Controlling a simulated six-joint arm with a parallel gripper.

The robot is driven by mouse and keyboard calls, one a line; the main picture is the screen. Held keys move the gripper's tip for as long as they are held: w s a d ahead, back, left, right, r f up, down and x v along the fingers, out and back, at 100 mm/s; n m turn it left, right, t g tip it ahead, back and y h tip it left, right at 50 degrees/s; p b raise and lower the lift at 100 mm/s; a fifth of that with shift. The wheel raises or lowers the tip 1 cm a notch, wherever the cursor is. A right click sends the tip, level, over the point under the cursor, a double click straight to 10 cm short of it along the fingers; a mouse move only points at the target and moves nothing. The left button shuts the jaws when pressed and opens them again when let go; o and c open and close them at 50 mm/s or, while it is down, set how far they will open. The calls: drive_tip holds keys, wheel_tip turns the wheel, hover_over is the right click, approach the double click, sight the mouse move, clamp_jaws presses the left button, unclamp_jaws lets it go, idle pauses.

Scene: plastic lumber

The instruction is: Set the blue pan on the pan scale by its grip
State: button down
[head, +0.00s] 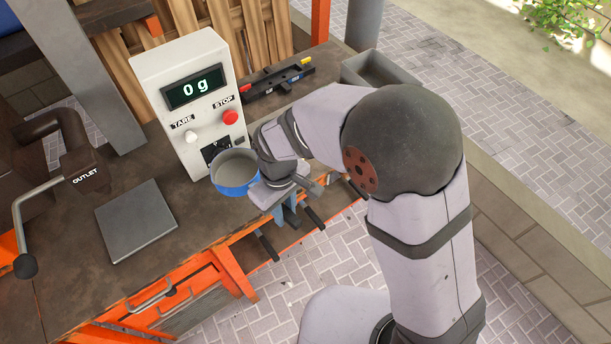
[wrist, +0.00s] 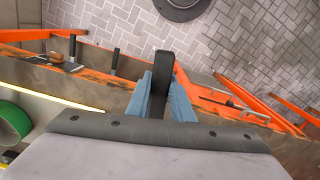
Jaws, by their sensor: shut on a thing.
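The blue pan (head: 235,172) has a round blue wall and a greyish inside. In the head view it is in front of the white control box, near the table's front edge. My gripper (head: 289,210) is to the right of the pan, its blue fingers partly hidden by my wrist. In the wrist view my gripper (wrist: 162,92) is shut on the pan's dark grip (wrist: 161,68); the pan's bowl is not clear there. The pan scale's flat grey plate (head: 136,222) lies on the table to the left, bare. The display (head: 194,88) reads 0 g.
The white control box (head: 185,65) stands behind the pan. The outlet pipe (head: 84,174) with its lever is left of the plate. A black rack (head: 278,80) and grey tray (head: 378,70) are at the back right. Dark tool handles (head: 266,246) stick out at the front edge.

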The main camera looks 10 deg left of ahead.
drive_tip(key=s+a+f+n, duration=0.2)
drive_tip(key=s+a+n, duration=0.2)
drive_tip(key=s+a, duration=0.4)
drive_tip(key=s, duration=0.4)
drive_tip(key=shift+s+a, duration=0.3)
drive_tip(key=shift+s, duration=0.05)
drive_tip(key=shift+f, duration=0.1)
drive_tip(key=shift+w+a+f+b, duration=0.2)
drive_tip(key=shift+w+a, duration=0.55)
drive_tip(key=shift+a, duration=1.95)
drive_tip(key=shift+w+a+f+b, duration=0.15)
drive_tip(key=shift+w+a, duration=0.55)
drive_tip(key=shift+a, duration=2)
drive_tip(key=shift+w+a+f+b, duration=0.2)
drive_tip(key=shift+w+a, duration=0.55)
drive_tip(key=shift+a, duration=1.95)
drive_tip(key=shift+a+f+b, duration=0.1)
drive_tip(key=shift+f+b, duration=0.5)
drive_tip(key=shift+f, duration=0.65)
drive_tip(key=c, duration=1.7)
unclamp_jaws()
drive_tip(key=shift+o, duration=1.1)
